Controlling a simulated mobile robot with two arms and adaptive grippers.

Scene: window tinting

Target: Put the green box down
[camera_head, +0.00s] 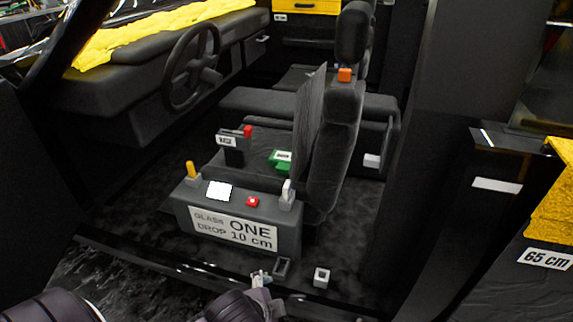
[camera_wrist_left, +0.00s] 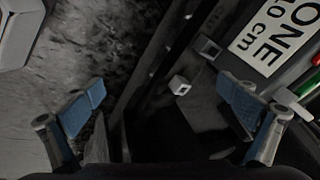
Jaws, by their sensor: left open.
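The green box (camera_head: 282,160), with a white label, sits on the dark front seat (camera_head: 262,140) against the foot of its upright backrest. My left gripper (camera_head: 263,281) is low at the door sill, in front of the grey control box and well apart from the green box. In the left wrist view its two blue-padded fingers (camera_wrist_left: 163,106) are spread wide with nothing between their pads. My right gripper is not in view.
The grey control box (camera_head: 290,237) has a "GLASS DROP ONE 10 cm" label and several levers. A small white-topped block (camera_head: 321,278) and a dark hollow block (camera_head: 282,267) lie near the sill. The steering wheel (camera_head: 192,68) and door pillar (camera_head: 415,150) flank the seat.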

